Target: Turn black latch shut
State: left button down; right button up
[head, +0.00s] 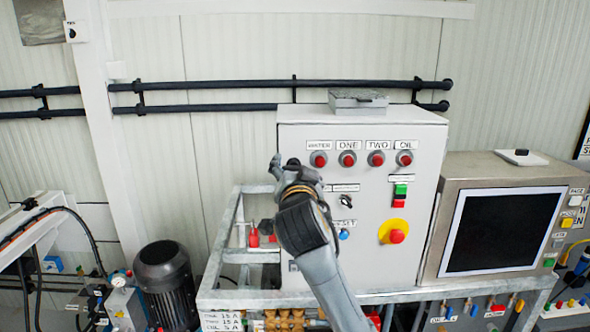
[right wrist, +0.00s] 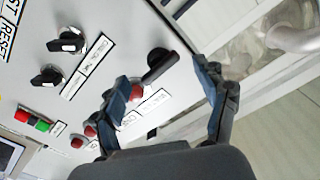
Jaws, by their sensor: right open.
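The black latch (right wrist: 160,67) is a short black handle on a round base near the edge of the grey cabinet door. In the right wrist view it lies between the two fingertips of my right gripper (right wrist: 160,72), which is open. One finger is on each side of it, and I cannot tell whether either touches it. In the head view my right gripper (head: 292,168) is at the left side of the cabinet (head: 365,260) and covers the latch area. My left gripper is not in view.
Red buttons (head: 348,159) run along the cabinet top, with a black rotary switch (head: 345,202) and a yellow-ringed emergency stop (head: 396,232) below. A screen box (head: 507,230) stands right. Black pipes (head: 210,86) cross the wall behind. A dark motor (head: 165,280) stands lower left.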

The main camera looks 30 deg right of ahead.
jog(key=b+v, duration=0.4)
jog(key=v, duration=0.8)
jog(key=w+a+f+n+g+y+b, duration=0.1)
jog(key=w+f+n, duration=0.1)
jog(key=w+f, duration=0.3)
jog(key=w+a+f+n+y+b, duration=0.1)
jog(key=w+f, duration=0.4)
jog(key=f, duration=0.9)
jog(key=w+a+f+n+g+y+b, duration=0.1)
jog(key=w+f+n, duration=0.4)
jog(key=f, duration=0.5)
jog(key=shift+a+g+y, duration=0.3)
jog(key=shift+a+y, duration=0.6)
jog(key=shift+a, duration=0.25)
